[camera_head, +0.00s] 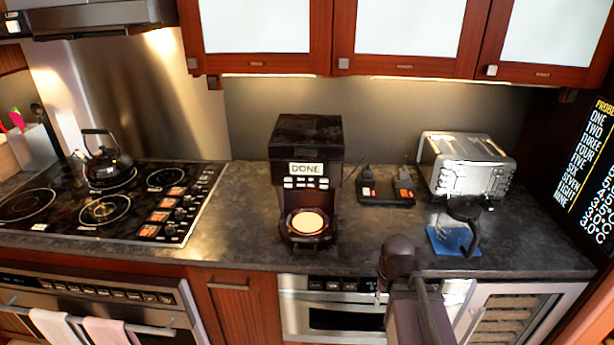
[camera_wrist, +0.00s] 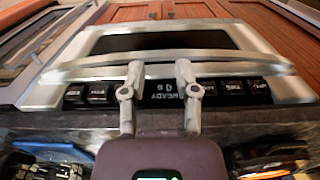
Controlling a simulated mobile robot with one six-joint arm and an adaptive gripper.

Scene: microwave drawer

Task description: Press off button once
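The steel microwave drawer (camera_head: 345,320) is built in under the counter, below the coffee maker. In the wrist view it appears upside down, with its dark window, a long handle bar and a row of dark buttons (camera_wrist: 86,92) beside the display (camera_wrist: 163,88). The display reads "READY" with "0 s" beneath it. The button labels are too small and blurred for me to tell which is the off button. My gripper (camera_wrist: 159,70) is in front of the panel, its two fingers apart with nothing between them. The fingers partly overlap the panel; contact cannot be told.
A coffee maker (camera_head: 304,185) showing "DONE" stands on the counter (camera_head: 235,235). A toaster (camera_head: 467,165) and a blue mat (camera_head: 440,241) are to its right. A stove with a kettle (camera_head: 107,165) is at left. The counter edge lies close to my gripper.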

